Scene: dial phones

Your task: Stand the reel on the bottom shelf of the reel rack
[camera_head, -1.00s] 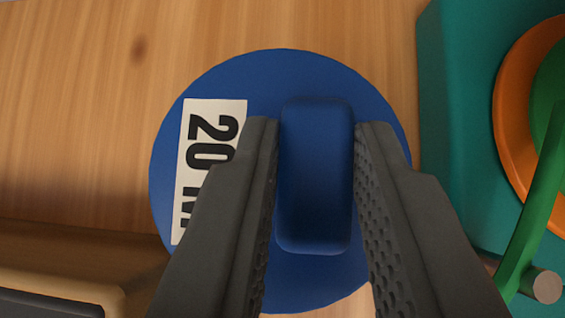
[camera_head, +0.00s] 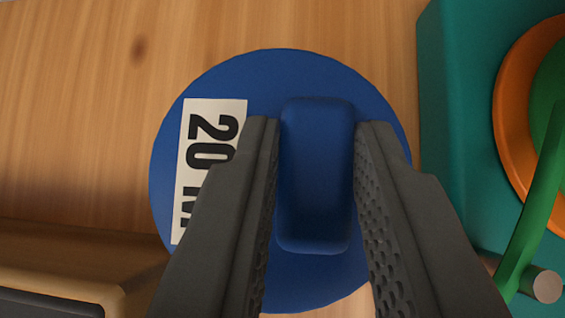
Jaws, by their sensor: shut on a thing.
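The reel is a blue disc (camera_head: 300,75) with a raised blue block-shaped grip (camera_head: 316,175) at its middle. A cream label (camera_head: 212,118) on it reads "20" and a partly hidden letter, turned sideways. My gripper (camera_head: 316,135) has one dark, ridged finger on each side of the grip and is shut on it. The fingers cover part of the disc and label. The reel rack cannot be made out for sure in this view.
A teal box-like body (camera_head: 450,120) with an orange ring (camera_head: 510,120) and a green bar (camera_head: 535,210) stands close on the right. A tan-edged object (camera_head: 60,265) is at the lower left. Bare wood (camera_head: 80,100) shows at the upper left.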

